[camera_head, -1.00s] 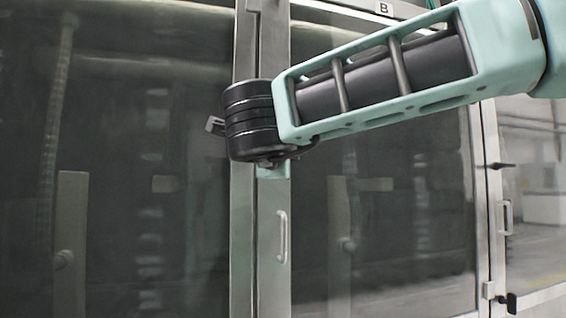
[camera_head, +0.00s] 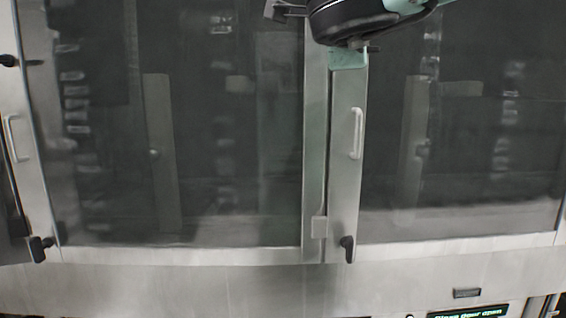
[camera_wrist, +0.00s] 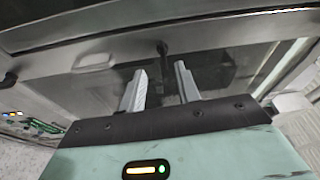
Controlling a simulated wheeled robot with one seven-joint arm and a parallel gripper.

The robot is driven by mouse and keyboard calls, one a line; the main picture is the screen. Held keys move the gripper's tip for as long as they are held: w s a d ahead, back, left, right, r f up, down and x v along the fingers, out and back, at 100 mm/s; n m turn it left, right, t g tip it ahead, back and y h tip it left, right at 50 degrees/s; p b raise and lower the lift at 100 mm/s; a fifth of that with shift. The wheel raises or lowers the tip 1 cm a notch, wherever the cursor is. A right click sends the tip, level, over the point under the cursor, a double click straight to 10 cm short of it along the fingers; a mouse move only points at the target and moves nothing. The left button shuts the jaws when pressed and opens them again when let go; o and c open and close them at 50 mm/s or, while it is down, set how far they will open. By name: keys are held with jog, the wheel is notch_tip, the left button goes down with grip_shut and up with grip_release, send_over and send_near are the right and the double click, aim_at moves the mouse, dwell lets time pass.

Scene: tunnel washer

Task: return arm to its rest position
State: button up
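In the wrist view, my gripper (camera_wrist: 160,80) shows two grey fingers standing apart with nothing between them, so it is open and empty. The fingers point toward the metal frame and dark glass of the washer. In the head view, the black end of my arm and a teal part show at the top, in front of the washer's glass doors (camera_head: 215,130). The rest of my arm is cut off by the top edge, and I cannot make out the fingers there.
A white door handle (camera_head: 356,133) and a black latch (camera_head: 347,248) sit on the middle post, below my arm. Another handle (camera_head: 11,138) and latch (camera_head: 40,248) are at the left. A lit display (camera_head: 468,312) is at the bottom right.

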jog(key=s+a+f+n+g+y, duration=0.2)
jog(key=a+f+n+y, duration=0.9)
jog(key=n, duration=0.2)
jog(key=s+a+f+n+g+y, duration=0.1)
jog(key=s+f+n+g, duration=0.3)
jog(key=f, duration=0.4)
jog(key=s+a+f+n+g, duration=0.1)
jog(key=s+f+n+g, duration=0.3)
jog(key=f, duration=0.3)
jog(key=s+d+f+n+g+h, duration=0.7)
jog(key=s+d+f+g, duration=0.1)
jog(key=s+d+f, duration=0.8)
notch_tip(320, 180, up, 29)
jog(key=s+a+p, duration=0.1)
jog(key=p, duration=2.9)
jog(key=shift+a+p, duration=0.3)
jog(key=shift+p, duration=0.05)
jog(key=shift+f, duration=0.1)
